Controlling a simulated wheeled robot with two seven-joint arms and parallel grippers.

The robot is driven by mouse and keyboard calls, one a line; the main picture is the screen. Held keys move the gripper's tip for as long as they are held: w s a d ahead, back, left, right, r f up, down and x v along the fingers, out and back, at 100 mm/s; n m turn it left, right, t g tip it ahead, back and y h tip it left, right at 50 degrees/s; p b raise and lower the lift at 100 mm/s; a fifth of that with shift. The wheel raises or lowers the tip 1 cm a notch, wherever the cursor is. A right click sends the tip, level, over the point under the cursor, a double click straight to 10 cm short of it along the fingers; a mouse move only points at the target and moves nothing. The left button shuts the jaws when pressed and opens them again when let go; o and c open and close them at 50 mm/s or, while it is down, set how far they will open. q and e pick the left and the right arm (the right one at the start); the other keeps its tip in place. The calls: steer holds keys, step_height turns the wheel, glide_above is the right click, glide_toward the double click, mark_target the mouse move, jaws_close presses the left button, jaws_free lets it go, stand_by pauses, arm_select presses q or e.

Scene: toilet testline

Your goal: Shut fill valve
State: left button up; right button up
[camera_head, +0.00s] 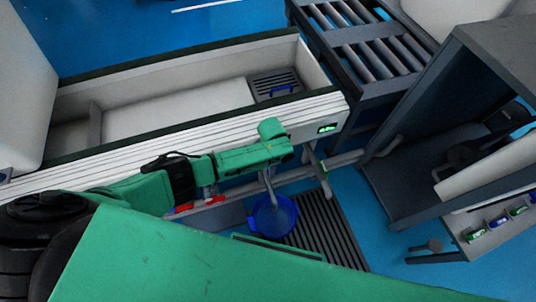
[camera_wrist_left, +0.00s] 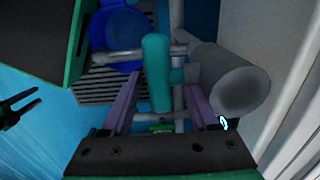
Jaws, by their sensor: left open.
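In the left wrist view the fill valve shows as a teal lever handle (camera_wrist_left: 157,72) at a grey pipe joint. My left gripper (camera_wrist_left: 163,90) is open, with a purple finger on each side of the handle's lower part. I cannot tell whether either finger touches it. In the head view my left arm reaches in from the left over the front of the long trough, and its green end hides the handle. The grey pipe (camera_head: 335,162) runs right from below the arm.
A blue bucket (camera_head: 273,216) stands on a slatted floor grate (camera_head: 330,235) below the pipe. A large grey cylinder (camera_wrist_left: 230,78) lies close beside the right finger. The pale trough (camera_head: 180,105) runs behind my arm. A dark cabinet (camera_head: 425,165) stands at the right.

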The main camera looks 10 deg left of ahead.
arm_select(q)
step_height(320, 180, up, 14)
steer(key=p, duration=0.3)
steer(key=shift+f+p, duration=0.25)
steer(key=shift+p, duration=0.1)
